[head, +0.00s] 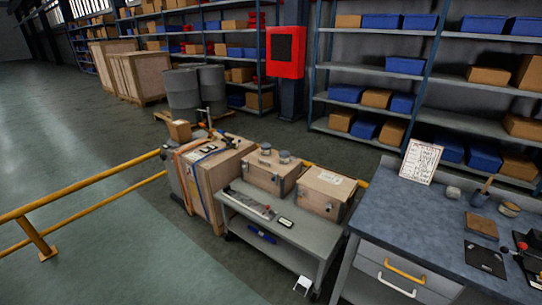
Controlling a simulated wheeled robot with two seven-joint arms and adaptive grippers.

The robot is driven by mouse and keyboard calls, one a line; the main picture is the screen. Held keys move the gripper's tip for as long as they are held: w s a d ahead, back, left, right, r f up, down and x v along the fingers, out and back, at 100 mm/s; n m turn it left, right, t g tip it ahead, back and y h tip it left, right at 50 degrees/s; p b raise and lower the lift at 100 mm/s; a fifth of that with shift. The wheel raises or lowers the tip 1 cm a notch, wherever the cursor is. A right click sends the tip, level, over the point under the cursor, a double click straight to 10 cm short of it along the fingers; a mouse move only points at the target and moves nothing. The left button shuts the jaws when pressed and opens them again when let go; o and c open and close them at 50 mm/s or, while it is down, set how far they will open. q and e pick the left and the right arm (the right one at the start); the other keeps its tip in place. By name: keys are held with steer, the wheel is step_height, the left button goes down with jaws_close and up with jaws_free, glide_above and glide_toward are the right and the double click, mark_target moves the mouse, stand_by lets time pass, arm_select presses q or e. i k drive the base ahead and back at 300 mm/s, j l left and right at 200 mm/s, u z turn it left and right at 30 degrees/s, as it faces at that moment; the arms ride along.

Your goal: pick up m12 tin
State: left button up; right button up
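No label reading M12 can be made out at this size. Two small grey round tins stand on top of a tan case: a left tin (265,149) and a right tin (284,157). The tan case (262,176) sits on a grey cart (308,238). I cannot tell which of these is the M12 tin. Neither of my grippers is in view.
A second tan case (325,194) sits on the cart beside the first. A large crate (212,180) stands left of the cart. A yellow railing (85,195) crosses the left. A printed sheet (421,160) stands on the workbench. The floor at left is clear.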

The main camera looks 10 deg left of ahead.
mark_target(283, 155)
steer(key=i+j, duration=0.2)
steer(key=i+j+z, duration=0.1)
steer(key=i+j, duration=0.15)
steer(key=j, duration=0.2)
steer(key=i+j, duration=0.2)
steer(key=j, duration=0.15)
steer(key=i+j+z, duration=0.15)
steer(key=i+j, duration=0.2)
steer(key=j, duration=0.35)
steer(key=i+j+z, duration=0.1)
steer(key=j, duration=0.25)
steer(key=i+j, duration=0.3)
steer(key=j+z, duration=0.05)
